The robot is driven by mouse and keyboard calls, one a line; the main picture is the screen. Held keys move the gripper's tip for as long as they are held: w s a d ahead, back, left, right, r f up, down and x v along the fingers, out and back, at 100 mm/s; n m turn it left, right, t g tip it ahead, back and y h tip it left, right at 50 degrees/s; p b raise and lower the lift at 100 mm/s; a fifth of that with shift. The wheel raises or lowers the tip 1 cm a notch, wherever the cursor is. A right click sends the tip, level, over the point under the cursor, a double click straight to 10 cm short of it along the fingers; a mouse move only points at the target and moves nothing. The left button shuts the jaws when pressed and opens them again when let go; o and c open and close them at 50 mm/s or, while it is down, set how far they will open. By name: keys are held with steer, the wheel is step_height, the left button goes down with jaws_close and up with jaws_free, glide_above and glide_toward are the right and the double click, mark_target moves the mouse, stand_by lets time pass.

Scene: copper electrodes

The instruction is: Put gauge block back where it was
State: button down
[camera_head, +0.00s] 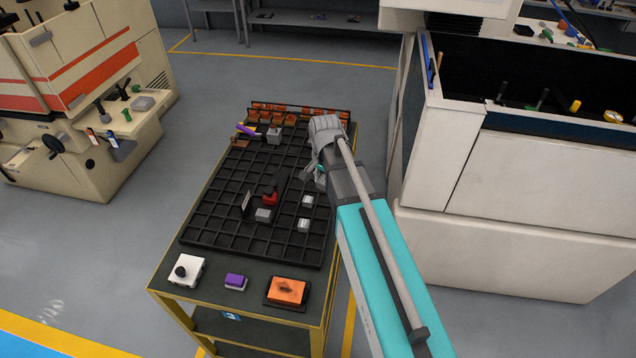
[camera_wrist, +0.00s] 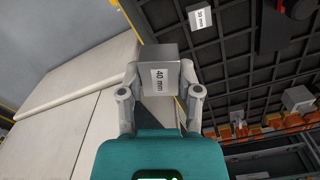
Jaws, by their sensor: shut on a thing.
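My gripper (camera_wrist: 160,74) is shut on a grey metal gauge block (camera_wrist: 174,53) with a white "40 mm" label, its fingers on two opposite sides. In the head view my gripper (camera_head: 318,172) is over the right edge of the black grid tray (camera_head: 215,240). The held block is mostly hidden there by my arm, and I cannot tell its height above the tray. Two labelled grey blocks sit in the tray, one nearer (camera_head: 304,225) and one farther (camera_head: 307,201). A block marked "30 mm" (camera_wrist: 201,16) shows in the wrist view.
The tray also holds a red-and-black item (camera_head: 270,198), a grey block (camera_head: 263,215) and another grey block (camera_head: 274,134) near a rack of orange electrodes (camera_head: 290,117). A white box (camera_head: 187,270), purple item (camera_head: 235,281) and orange piece (camera_head: 288,291) lie in front. A white machine (camera_head: 540,190) stands right.

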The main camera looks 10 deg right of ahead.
steer(key=shift+s+d+r+n+p, duration=0.15)
steer(key=shift+d+n, duration=0.3)
steer(key=shift+n, duration=0.3)
steer(key=shift+s+d+r+n+p, duration=0.2)
steer(key=shift+d+n, duration=0.2)
steer(key=shift+n, duration=0.3)
steer(key=shift+s+d+r+n+p, duration=0.15)
steer(key=shift+d+n, duration=0.3)
steer(key=shift+n, duration=0.3)
steer(key=shift+w, duration=0.1)
steer(key=w+f+b, duration=0.2)
steer(key=w, duration=0.2)
steer(key=w+a+f+b, duration=0.1)
steer(key=w+f+b, duration=0.2)
steer(key=w, duration=0.1)
steer(key=w+f+b, duration=0.3)
steer(key=w, duration=0.1)
steer(key=shift+w+a+f, duration=0.1)
steer(key=shift+a+f, duration=0.05)
steer(key=shift+a, duration=0.25)
steer(key=shift+w+a+f+b, duration=0.1)
steer(key=shift+w+f+b, duration=0.3)
steer(key=shift+b, duration=0.15)
steer(key=shift+w+f+b, duration=0.35)
steer(key=shift+f+b, duration=0.15)
steer(key=shift+b, duration=0.05)
steer(key=shift+f+b, duration=1.45)
steer(key=shift+f, duration=0.15)
